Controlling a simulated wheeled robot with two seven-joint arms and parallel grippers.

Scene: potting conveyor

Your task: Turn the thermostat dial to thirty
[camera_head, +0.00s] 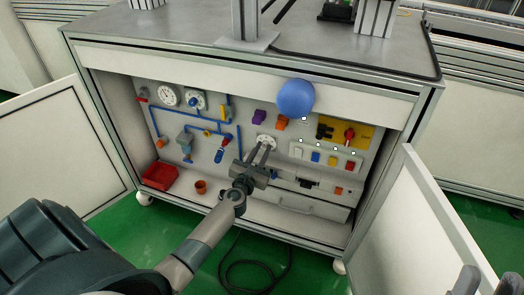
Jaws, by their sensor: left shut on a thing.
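A small white round dial with dark marks around its edge (267,138) sits on the panel inside the open cabinet, near the middle; I take it for the thermostat dial. My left gripper (260,152) reaches in from below with its fingertips at this dial, shut on its knob. The fingers hide the knob and the lower part of the dial, and the scale numbers are too small to read. My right gripper (491,279) shows only in part at the bottom right corner, its two dark fingers apart, empty and away from the panel.
A blue ball-shaped thing (295,98) hangs in front of the cabinet's upper edge. The panel also carries a gauge (169,96), blue pipes, a yellow plate (357,138) with a red knob, and several coloured buttons. A red bin (159,176) stands low left. Open doors flank the cabinet.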

